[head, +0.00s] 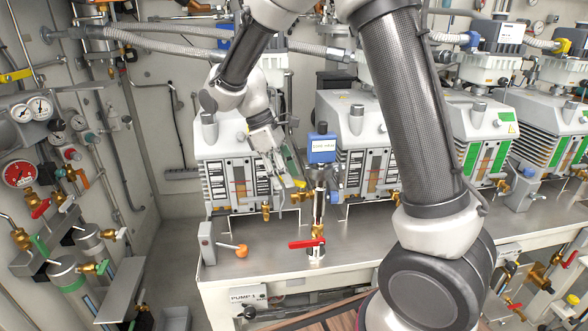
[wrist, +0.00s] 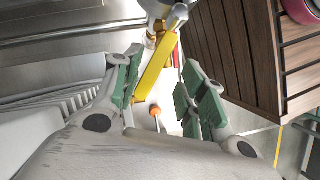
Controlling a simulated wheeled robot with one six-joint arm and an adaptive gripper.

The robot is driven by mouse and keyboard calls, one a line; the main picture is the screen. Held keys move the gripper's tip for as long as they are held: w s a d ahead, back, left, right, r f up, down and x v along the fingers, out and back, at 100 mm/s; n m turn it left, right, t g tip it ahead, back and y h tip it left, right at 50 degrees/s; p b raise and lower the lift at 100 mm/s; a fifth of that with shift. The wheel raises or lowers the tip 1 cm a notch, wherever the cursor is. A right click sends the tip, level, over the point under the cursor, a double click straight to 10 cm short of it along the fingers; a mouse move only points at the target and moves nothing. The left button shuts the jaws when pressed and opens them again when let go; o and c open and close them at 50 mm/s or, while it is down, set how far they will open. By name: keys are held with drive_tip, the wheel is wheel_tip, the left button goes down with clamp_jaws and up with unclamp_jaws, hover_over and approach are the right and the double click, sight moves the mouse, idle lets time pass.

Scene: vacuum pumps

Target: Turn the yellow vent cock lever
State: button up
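The yellow vent cock lever (wrist: 158,66) lies in the space between my gripper's two green-padded fingers in the wrist view. It runs slantwise from a metal fitting at the top down toward the left finger and overlaps that pad in the picture. I cannot tell if they touch. My gripper (wrist: 166,82) is open, with a clear gap between the lever and the right finger. In the head view my gripper (head: 291,166) points down beside the upright fitting under the blue gauge. A small yellow end of the lever (head: 300,184) shows by the fingertips; the rest is hidden.
A blue display gauge (head: 322,146) stands close right of my gripper. A red-handled valve (head: 307,243) and an orange ball handle (head: 241,249) sit lower on the metal bench (head: 270,270). Pump 1 (head: 233,165) is close behind. A brown slatted surface (wrist: 270,50) shows at right in the wrist view.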

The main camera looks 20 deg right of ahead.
drive_tip(key=shift+r, duration=0.1)
drive_tip(key=shift+v, duration=0.95)
drive_tip(key=shift+a, duration=0.1)
drive_tip(key=v, duration=0.6)
drive_tip(key=shift+s, duration=0.1)
